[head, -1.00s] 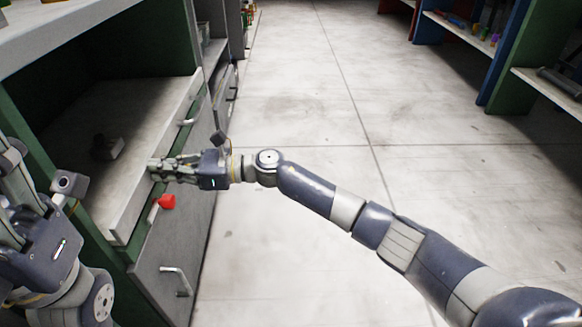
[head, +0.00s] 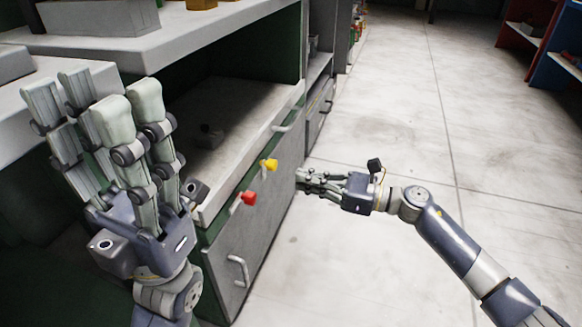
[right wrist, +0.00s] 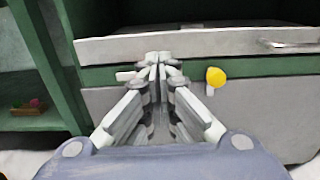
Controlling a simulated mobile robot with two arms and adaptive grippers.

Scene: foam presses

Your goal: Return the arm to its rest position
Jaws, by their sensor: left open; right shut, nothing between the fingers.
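My left gripper (head: 95,98) is raised at the left of the head view, its fingers pointing up and spread open, empty. My right gripper (head: 302,181) is shut and empty in front of the grey cabinet front, pointing left toward it. In the right wrist view its closed fingertips (right wrist: 157,60) show in front of the cabinet, left of a yellow knob (right wrist: 216,77). In the head view the yellow knob (head: 270,165) and a red knob (head: 249,198) stick out of the cabinet front, left of my right gripper. Whether the right fingertips touch the cabinet is unclear.
An open compartment with a grey shelf (head: 235,100) holds a small dark object (head: 208,134). Handles (head: 238,270) stick out of the cabinet front. A white counter (head: 175,35) lies above. The floor (head: 400,110) to the right is clear, with shelves (head: 555,75) at far right.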

